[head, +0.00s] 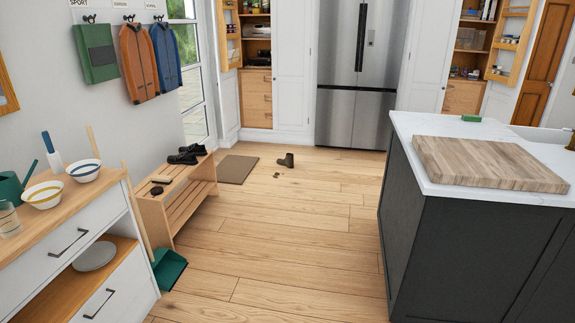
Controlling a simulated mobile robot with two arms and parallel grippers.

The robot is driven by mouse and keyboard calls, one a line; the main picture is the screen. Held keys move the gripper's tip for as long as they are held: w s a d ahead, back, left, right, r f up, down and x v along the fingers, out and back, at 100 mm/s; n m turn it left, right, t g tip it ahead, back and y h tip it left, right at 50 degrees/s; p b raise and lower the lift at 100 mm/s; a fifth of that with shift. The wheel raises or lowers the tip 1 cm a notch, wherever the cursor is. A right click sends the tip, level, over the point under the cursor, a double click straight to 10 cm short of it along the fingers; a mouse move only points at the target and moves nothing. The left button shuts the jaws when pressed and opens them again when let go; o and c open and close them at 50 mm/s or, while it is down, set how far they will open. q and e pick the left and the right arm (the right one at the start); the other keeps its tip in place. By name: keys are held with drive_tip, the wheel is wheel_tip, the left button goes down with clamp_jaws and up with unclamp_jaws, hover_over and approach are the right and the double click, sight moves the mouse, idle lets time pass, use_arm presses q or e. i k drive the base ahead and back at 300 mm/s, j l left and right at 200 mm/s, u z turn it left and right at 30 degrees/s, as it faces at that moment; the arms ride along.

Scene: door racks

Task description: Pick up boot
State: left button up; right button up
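A dark brown boot (286,160) stands on the wooden floor, in the open area in front of the fridge. A few small dark bits (276,175) lie on the floor just beside it. Neither of my grippers shows in the head view, so I see no contact with the boot.
A wooden bench (180,205) with dark shoes (186,154) stands on the left, near a brown mat (238,170). A green dustpan (168,268) lies by the white cabinet (60,262). A dark island (450,240) blocks the right. The floor between is clear.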

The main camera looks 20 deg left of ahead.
sight(289, 161)
drive_tip(key=i+j+u, duration=0.2)
drive_tip(key=i+u, duration=0.2)
drive_tip(key=i, duration=0.2)
drive_tip(key=i+j, duration=0.15)
drive_tip(key=i, duration=0.6)
drive_tip(key=i+j+u, duration=0.15)
drive_tip(key=i, duration=0.55)
drive_tip(key=i+j, duration=0.15)
drive_tip(key=i, duration=0.6)
drive_tip(key=i+j+z, duration=0.15)
drive_tip(key=i, duration=2.2)
drive_tip(key=i+l+u, duration=0.2)
drive_tip(key=i, duration=0.35)
drive_tip(key=i+l+u, duration=0.25)
drive_tip(key=i, duration=0.3)
drive_tip(key=i+l+u, duration=0.2)
drive_tip(key=i, duration=0.35)
drive_tip(key=i+l+u, duration=0.2)
drive_tip(key=i+l, duration=0.25)
drive_tip(key=i, duration=0.05)
